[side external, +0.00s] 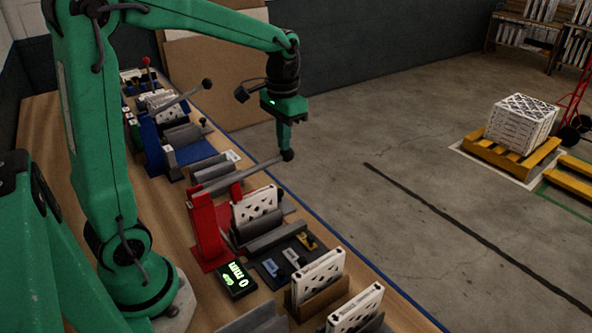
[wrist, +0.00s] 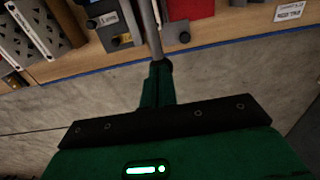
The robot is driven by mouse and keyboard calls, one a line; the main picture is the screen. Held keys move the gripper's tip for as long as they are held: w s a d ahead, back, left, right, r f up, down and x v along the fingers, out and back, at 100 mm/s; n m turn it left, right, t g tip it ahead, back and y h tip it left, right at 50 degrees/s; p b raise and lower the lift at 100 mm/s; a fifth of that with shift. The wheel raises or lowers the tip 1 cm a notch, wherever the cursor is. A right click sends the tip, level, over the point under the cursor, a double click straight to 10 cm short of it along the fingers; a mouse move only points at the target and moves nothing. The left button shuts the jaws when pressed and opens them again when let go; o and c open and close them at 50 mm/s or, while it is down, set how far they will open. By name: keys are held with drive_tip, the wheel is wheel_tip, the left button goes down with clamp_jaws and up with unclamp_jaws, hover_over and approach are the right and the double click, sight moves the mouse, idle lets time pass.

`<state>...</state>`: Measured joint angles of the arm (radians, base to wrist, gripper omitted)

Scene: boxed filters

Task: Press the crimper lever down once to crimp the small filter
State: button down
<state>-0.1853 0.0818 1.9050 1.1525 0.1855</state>
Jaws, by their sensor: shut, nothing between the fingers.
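The red crimper (side external: 207,230) stands on the bench. Its grey lever (side external: 240,174) lies low and nearly level over it, reaching past the bench edge to a dark ball knob (side external: 288,155). A small white filter with a cut-out face (side external: 254,203) stands upright in the holder beneath the lever. My gripper (side external: 286,148) is shut and points down, its tips at the knob and seeming to touch it. In the wrist view the lever rod (wrist: 150,28) runs to my shut fingers (wrist: 158,72), and the knob is mostly hidden against them.
A blue crimper (side external: 150,145) with its lever (side external: 180,97) raised stands farther back. A black display (side external: 237,280) with green marks sits beside the red crimper. Boxed filters (side external: 318,275) stand in front. The floor right of the bench is clear up to a loaded pallet (side external: 512,157).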

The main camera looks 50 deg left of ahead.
drive_tip(key=shift+f, duration=0.45)
drive_tip(key=shift+r, duration=0.15)
wheel_tip(320, 180, up, 10)
idle(1.4)
drive_tip(key=s+d+f+t, duration=0.2)
drive_tip(key=s+d+f, duration=0.1)
drive_tip(key=s, duration=0.4)
drive_tip(key=s+d+f+t, duration=0.3)
drive_tip(key=s+d, duration=0.1)
drive_tip(key=s, duration=0.4)
drive_tip(key=shift+t, duration=0.3)
